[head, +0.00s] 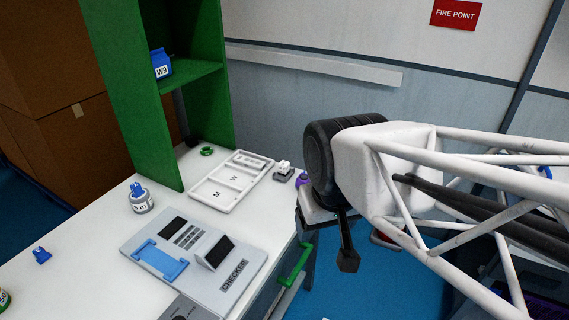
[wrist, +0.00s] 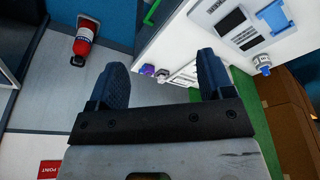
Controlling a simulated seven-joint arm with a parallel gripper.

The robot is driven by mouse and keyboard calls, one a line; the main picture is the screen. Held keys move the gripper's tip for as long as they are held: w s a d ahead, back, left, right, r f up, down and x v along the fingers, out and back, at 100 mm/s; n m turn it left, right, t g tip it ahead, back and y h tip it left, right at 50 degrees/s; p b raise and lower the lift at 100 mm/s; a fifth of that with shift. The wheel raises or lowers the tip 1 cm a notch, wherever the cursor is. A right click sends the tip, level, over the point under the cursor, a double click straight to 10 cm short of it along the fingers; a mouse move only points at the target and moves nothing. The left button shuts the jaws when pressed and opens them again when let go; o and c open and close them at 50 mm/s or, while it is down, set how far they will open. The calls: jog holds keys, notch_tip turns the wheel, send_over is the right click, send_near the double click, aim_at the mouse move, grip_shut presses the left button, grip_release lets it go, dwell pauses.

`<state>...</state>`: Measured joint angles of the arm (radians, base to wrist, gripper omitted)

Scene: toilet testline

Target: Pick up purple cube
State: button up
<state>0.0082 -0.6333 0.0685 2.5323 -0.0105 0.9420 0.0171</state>
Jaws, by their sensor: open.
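A small purple object (head: 302,180), likely the purple cube, shows at the table's far right end, partly hidden by my arm's end in the head view. In the wrist view a small purple thing (wrist: 147,70) lies on the white table, beyond and between my fingers. My gripper (wrist: 162,68) is open and empty there, its two dark blue fingers wide apart. In the head view my gripper (head: 348,262) hangs off the table's right side, with only one dark finger clear. It is apart from the purple object.
A white sorting tray (head: 213,205) marked M and W and a small white-and-dark item (head: 284,168) are near the purple object. A checker device (head: 190,250) and a blue-capped bottle (head: 141,200) stand on the table. A green shelf (head: 130,90) rises behind. A fire extinguisher (wrist: 84,40) is on the floor.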

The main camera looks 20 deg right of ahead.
jog(key=shift+o, duration=0.4)
jog(key=n+t+y, duration=0.3)
jog(key=n+t, duration=0.3)
jog(key=t, duration=0.3)
send_over(304, 181)
jog(key=s+d, duration=0.3)
jog(key=d, duration=0.1)
notch_tip(304, 181, down, 14)
notch_tip(304, 181, down, 12)
jog(key=d+n+g+y, duration=0.2)
jog(key=n+y, duration=0.1)
jog(key=y, duration=0.3)
jog(key=shift+r+y, duration=0.2)
jog(key=shift+y, duration=0.2)
jog(key=shift+w, duration=0.15)
